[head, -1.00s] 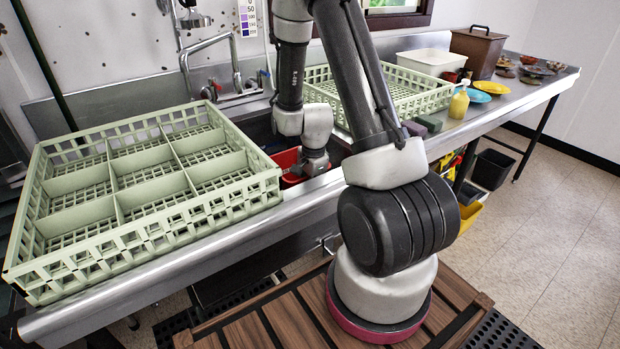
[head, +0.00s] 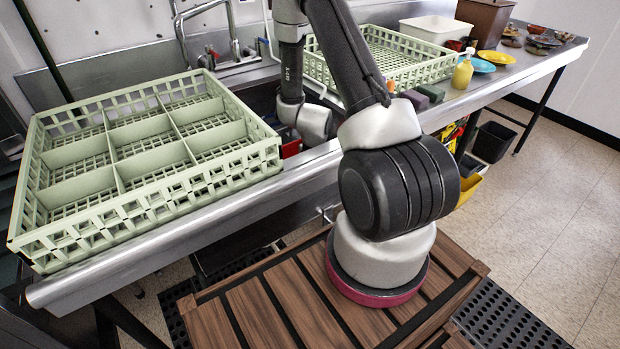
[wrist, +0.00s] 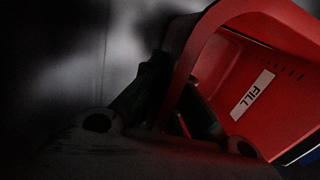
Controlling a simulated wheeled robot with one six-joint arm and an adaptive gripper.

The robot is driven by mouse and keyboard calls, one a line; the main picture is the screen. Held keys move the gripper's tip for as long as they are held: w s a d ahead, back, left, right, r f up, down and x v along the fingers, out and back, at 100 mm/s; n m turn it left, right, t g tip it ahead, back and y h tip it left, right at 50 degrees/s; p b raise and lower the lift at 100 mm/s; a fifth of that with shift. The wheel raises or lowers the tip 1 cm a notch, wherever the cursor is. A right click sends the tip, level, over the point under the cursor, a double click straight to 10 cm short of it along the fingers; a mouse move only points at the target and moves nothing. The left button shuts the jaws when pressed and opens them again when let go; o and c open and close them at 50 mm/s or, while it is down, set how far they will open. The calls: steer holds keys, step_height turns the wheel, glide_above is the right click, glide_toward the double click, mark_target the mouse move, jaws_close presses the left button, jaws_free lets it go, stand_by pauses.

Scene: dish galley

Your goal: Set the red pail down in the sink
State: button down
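The red pail (head: 291,148) is low in the sink (head: 262,104). Only a small red piece of it shows in the head view, between the green rack and my wrist; the sink's front edge hides the rest. In the wrist view the pail (wrist: 225,75) fills the right side, tilted in the picture, with a white "FILL" label on its wall. Its red band-like handle runs down between the dark fingers of my gripper (wrist: 168,98), which looks shut on it. The contact is dark. Whether the pail touches the sink floor cannot be seen.
A green divided rack (head: 150,205) stands left of the sink, close to the pail. Another green rack (head: 425,72) is on the right. A faucet (head: 180,40) rises behind. Sponges (head: 432,92) and a yellow bottle (head: 462,74) stand on the right counter.

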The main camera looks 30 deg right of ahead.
steer(key=c, duration=1.6)
jaws_free()
steer(key=shift+o, duration=0.2)
steer(key=s+a+r+n+t, duration=0.1)
steer(key=s+r+n, duration=0.15)
steer(key=r, duration=0.85)
steer(key=s+a+r+n, duration=0.15)
steer(key=r+n, duration=0.25)
steer(key=r, duration=0.7)
steer(key=s+a+r+n+t, duration=0.1)
steer(key=s+r+n, duration=0.2)
steer(key=r, duration=0.8)
steer(key=s+a+r+n+t, duration=0.1)
steer(key=s+r+n, duration=0.7)
steer(key=s, duration=0.5)
step_height(320, 180, up, 2)
steer(key=shift+a+r, duration=0.15)
steer(key=shift+a, duration=0.15)
